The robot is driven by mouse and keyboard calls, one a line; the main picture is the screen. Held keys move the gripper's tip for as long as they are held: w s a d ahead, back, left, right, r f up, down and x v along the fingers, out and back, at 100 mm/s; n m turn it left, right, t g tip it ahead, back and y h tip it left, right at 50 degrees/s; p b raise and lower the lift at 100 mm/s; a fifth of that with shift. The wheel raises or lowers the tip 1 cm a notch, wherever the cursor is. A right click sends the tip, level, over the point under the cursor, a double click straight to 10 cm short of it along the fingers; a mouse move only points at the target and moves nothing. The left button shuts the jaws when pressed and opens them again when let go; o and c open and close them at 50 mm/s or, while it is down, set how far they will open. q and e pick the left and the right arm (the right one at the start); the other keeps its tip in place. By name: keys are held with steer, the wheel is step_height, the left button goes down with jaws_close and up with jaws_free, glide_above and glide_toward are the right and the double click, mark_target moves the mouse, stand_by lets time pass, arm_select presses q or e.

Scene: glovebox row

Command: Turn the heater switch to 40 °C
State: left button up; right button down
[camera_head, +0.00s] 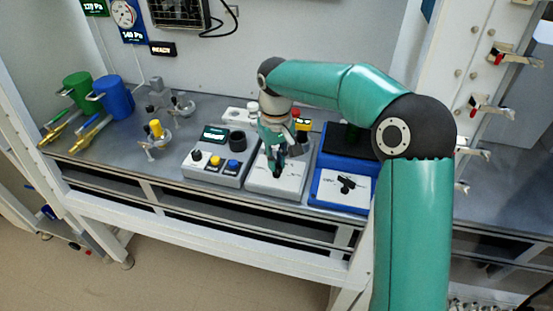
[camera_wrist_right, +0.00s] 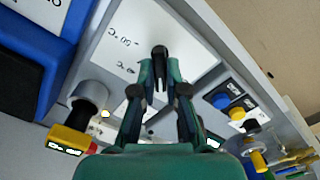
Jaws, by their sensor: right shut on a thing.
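The heater switch is a black handle on a white label plate (camera_head: 292,180), on top of a light grey box (camera_head: 262,190) in the middle of the bench. In the right wrist view the black switch (camera_wrist_right: 159,52) shows at the fingertips, and temperature marks are printed on the plate (camera_wrist_right: 130,30) beside it. My right gripper (camera_head: 279,168) reaches down over the box, and in the wrist view its two green fingers (camera_wrist_right: 160,88) are shut on the switch. The fingers hide part of the switch, so its exact setting cannot be read. My left gripper is not in view.
A grey control box (camera_head: 217,165) with black, yellow and blue knobs stands close to the left. A blue box (camera_head: 340,200) with another black handle stands close to the right. Valves and green and blue cylinders (camera_head: 115,98) stand farther left. My right arm spans the right side.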

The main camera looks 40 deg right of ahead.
steer(key=shift+m, duration=0.4)
steer(key=shift+m+p, duration=0.3)
steer(key=shift+m, duration=2.5)
steer(key=c, duration=1.2)
jaws_free()
steer(key=shift+r, duration=0.1)
step_height(320, 180, up, 12)
